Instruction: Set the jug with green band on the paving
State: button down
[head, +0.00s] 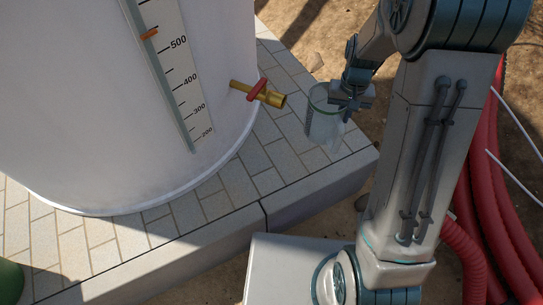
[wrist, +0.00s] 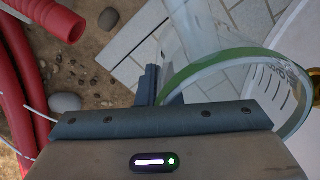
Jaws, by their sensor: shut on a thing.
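The clear jug with the green band (head: 324,124) is in my gripper (head: 349,92) in the head view, near the right corner of the paving. It looks roughly upright. In the wrist view the jug (wrist: 236,60) shows its green-banded rim close up, and one finger of my gripper (wrist: 148,88) is against it. My gripper is shut on the jug. The paving (head: 225,205) is a raised slab of light bricks. I cannot tell whether the jug's base touches it.
A large white tank (head: 75,110) with a level scale stands on the paving. Its brass tap (head: 262,93) with a red handle points toward the jug. Red hoses (head: 485,210) lie on the soil at the right. The paving's front edge drops to the ground.

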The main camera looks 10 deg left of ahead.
jog(key=s+a+f+m+b, duration=0.1)
jog(key=s+a+f+b, duration=0.1)
jog(key=s+f, duration=0.25)
jog(key=s+a+f+b, duration=0.2)
jog(key=s+f+b, duration=0.1)
jog(key=f, duration=0.3)
jog(key=shift+w+a+f+b, duration=1)
jog(key=shift+w+a+f, duration=0.35)
jog(key=shift+f, duration=0.45)
jog(key=shift+w+a+f+b, duration=1.1)
jog(key=shift+w+f, duration=0.4)
jog(key=shift+f, duration=0.3)
jog(key=shift+w+a+f+b, duration=0.95)
jog(key=shift+w+a+f, duration=0.4)
jog(key=shift+f, duration=0.45)
jog(key=shift+d+f, duration=0.1)
jog(key=shift+f, duration=0.1)
jog(key=c, duration=1.6)
grip_release()
jog(key=shift+r, duration=0.15)
